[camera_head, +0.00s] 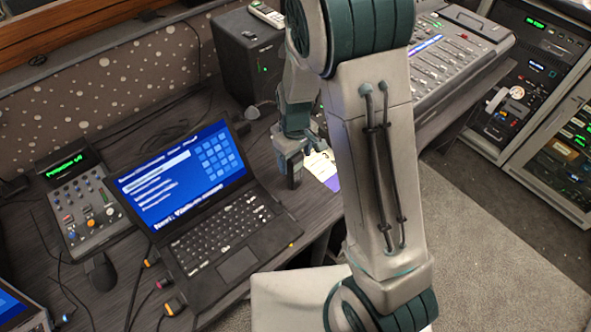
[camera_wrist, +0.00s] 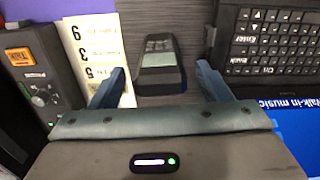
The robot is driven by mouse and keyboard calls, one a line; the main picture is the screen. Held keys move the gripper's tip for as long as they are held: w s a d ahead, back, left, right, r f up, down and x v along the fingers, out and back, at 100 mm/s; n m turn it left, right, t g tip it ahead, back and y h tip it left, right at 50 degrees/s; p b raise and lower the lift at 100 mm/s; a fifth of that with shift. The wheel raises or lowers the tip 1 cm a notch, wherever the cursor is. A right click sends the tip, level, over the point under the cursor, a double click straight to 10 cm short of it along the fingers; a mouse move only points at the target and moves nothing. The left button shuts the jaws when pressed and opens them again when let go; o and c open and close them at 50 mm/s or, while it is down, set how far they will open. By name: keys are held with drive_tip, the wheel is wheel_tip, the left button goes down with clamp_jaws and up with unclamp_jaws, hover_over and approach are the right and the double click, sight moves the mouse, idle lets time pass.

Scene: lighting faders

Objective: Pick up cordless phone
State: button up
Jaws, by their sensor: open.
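A dark handset with a grey face, which looks like the cordless phone (camera_wrist: 161,62), lies on the dark desk in the wrist view. My gripper (camera_wrist: 160,70) is open, with its two blue fingers apart on either side of the handset. No contact between fingers and handset shows, and the height gap is hard to judge. The lower end of the handset is close to the gripper's body edge. In the head view my gripper (camera_head: 299,165) is over the desk right of the laptop, and I cannot make out the handset there.
An open laptop (camera_head: 237,265) stands close beside the gripper. A printed number sheet (camera_wrist: 92,45) and a small dark box with a knob (camera_wrist: 38,85) lie on the other side. A black speaker (camera_head: 240,62) with a remote-like device (camera_head: 266,14) on top stands behind.

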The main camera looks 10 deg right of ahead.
drive_tip(key=c, duration=1.4)
drive_tip(key=shift+r, duration=0.1)
